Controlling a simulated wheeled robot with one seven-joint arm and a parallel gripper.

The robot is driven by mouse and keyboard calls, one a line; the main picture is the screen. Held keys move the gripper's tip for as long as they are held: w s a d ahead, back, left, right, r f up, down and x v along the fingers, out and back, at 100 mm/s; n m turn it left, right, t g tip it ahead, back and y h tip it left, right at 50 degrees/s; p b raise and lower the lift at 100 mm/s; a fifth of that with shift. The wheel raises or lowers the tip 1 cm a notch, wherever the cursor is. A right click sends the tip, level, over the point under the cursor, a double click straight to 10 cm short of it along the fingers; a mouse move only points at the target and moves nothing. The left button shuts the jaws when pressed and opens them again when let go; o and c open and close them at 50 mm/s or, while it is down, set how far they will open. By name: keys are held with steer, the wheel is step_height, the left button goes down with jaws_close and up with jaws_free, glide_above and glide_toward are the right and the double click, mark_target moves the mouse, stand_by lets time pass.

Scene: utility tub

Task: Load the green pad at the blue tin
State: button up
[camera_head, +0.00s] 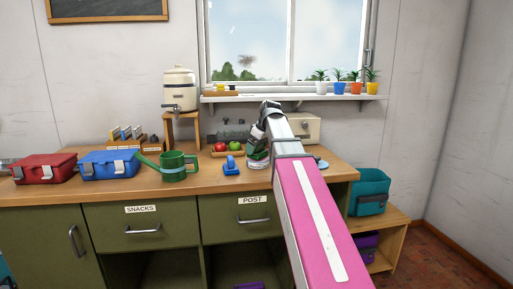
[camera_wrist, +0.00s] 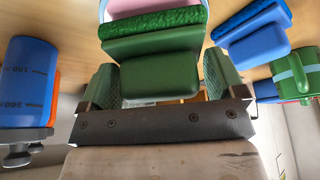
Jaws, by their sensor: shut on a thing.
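My gripper (camera_wrist: 162,84) is shut on the green pad (camera_wrist: 152,45), with a finger on each side of its smooth handle. The pad's rough green face points away from the gripper. Just beyond the pad, at the top of the wrist view, a pink surface with a light blue rim (camera_wrist: 150,7) partly shows; it looks like the open blue tin. The pad covers much of it, and I cannot tell whether they touch. In the head view my gripper (camera_head: 257,158) is low over the counter, and my arm hides the area beside it.
A blue pad (camera_head: 232,166) stands close left of my gripper, with a green watering can (camera_head: 174,167) farther left. Blue (camera_head: 108,165) and red (camera_head: 43,169) latched boxes stand beyond. A blue graduated container (camera_wrist: 28,78) is near in the wrist view. A fruit tray (camera_head: 228,153) lies behind.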

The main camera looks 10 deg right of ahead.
steer(key=shift+f, duration=0.45)
stand_by(1.2)
steer(key=shift+r, duration=0.1)
steer(key=shift+r, duration=3.45)
